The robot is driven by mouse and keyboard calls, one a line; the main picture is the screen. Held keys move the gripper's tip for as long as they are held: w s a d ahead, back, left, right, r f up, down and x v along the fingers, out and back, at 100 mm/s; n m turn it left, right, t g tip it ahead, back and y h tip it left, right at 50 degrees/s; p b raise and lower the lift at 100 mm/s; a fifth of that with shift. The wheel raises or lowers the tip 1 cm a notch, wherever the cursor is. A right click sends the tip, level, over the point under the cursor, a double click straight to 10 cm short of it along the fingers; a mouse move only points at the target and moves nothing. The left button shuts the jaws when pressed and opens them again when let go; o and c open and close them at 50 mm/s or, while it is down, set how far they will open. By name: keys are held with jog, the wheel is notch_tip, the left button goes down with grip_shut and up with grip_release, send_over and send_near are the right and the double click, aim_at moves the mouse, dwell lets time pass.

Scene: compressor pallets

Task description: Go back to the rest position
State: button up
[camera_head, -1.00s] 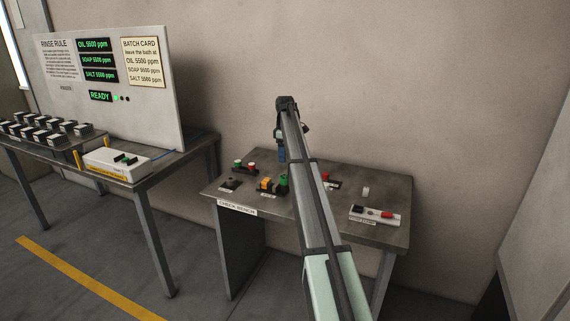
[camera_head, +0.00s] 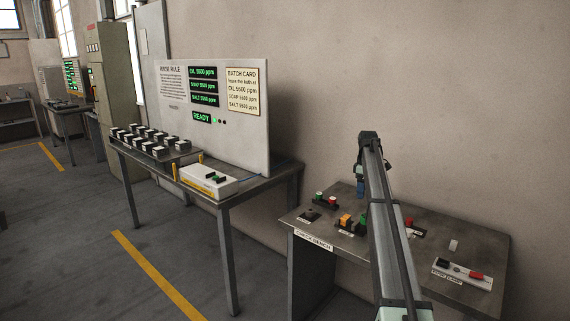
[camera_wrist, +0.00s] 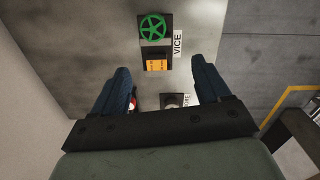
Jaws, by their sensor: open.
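My gripper (camera_wrist: 163,92) is open in the wrist view, its two blue fingers apart with nothing held between them. In the head view my gripper (camera_head: 360,187) hangs at the end of my arm above the check bench (camera_head: 330,238). Below it in the wrist view are a green handwheel (camera_wrist: 153,27) and an orange block (camera_wrist: 157,65) beside a label reading VICE. A dark item (camera_wrist: 173,100) and a red-and-white item (camera_wrist: 133,103) show partly between the fingers.
A red-handled item on a white base (camera_head: 462,275) sits at the bench's right, with a small white block (camera_head: 453,245) behind it. To the left, another table holds a white box (camera_head: 207,180), several dark blocks (camera_head: 150,140) and an upright panel (camera_head: 230,130) reading READY. A plain wall stands behind.

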jog(key=s+a+f+n+h, duration=0.1)
jog(key=a+f, duration=0.5)
jog(key=a, duration=0.4)
jog(key=s+a+f+n+h, duration=0.1)
jog(key=a+f+h, duration=0.1)
jog(key=a+f, duration=0.65)
jog(key=s+a+f, duration=0.9)
jog(key=f, duration=0.4)
jog(key=s+d+f+m+g+y, duration=0.1)
jog(key=s+d+f+m+g, duration=0.15)
jog(key=s+f, duration=1.1)
jog(key=s+d+f+m+g, duration=0.1)
jog(key=s+f+m, duration=0.2)
jog(key=s+f, duration=1.05)
jog(key=s+f+m+g+y, duration=0.2)
jog(key=s+m, duration=0.5)
jog(key=s, duration=3.3)
jog(key=shift+d+f+g, duration=0.2)
jog(key=shift+f+g, duration=0.45)
jog(key=shift+f, duration=0.3)
